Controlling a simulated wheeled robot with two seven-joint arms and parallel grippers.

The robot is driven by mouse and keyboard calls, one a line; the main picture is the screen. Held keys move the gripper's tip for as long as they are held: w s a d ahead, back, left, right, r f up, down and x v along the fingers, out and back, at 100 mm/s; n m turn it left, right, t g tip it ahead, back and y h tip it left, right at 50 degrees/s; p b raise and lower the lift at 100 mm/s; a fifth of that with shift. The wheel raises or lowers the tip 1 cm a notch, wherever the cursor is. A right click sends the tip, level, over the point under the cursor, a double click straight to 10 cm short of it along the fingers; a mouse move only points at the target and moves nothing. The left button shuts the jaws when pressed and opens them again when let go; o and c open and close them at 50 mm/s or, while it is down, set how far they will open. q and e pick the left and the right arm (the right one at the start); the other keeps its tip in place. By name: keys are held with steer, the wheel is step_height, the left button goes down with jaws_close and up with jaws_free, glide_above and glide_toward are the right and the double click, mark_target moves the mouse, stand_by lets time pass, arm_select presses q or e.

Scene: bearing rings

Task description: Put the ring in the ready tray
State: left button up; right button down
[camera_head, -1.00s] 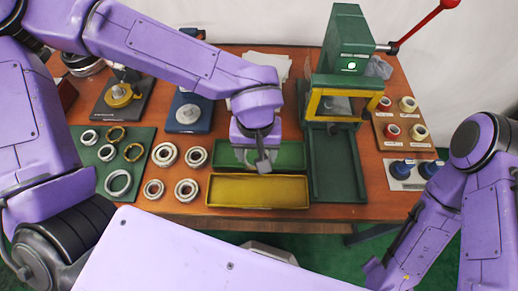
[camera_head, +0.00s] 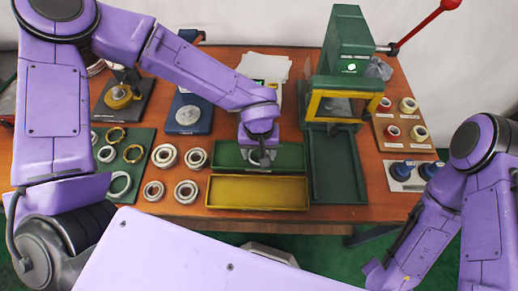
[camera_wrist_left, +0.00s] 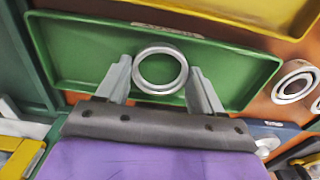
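My left gripper (camera_head: 262,160) is over the green tray (camera_head: 228,154), pointing down. In the left wrist view a plain silver ring (camera_wrist_left: 160,70) sits between the two fingers of the left gripper (camera_wrist_left: 160,78). The fingertips appear to touch it on both sides. The ring lies flat over the green tray (camera_wrist_left: 80,55); whether it rests on the tray floor is hard to tell. A label shows beside the ring but is too blurred to read. The yellow tray (camera_head: 258,192) is empty, just in front of the green one. My right gripper is not visible.
Several bearing rings (camera_head: 186,190) stand left of the trays, and a green mat (camera_head: 142,138) with more rings lies beyond. A green press (camera_head: 347,60) with a red lever is right of the trays.

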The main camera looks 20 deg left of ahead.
mark_target(259, 154)
arm_select(q)
steer(key=o, duration=0.3)
step_height(259, 154, up, 12)
steer(key=shift+r+p, duration=0.25)
steer(key=shift+p, duration=0.1)
stand_by(0.4)
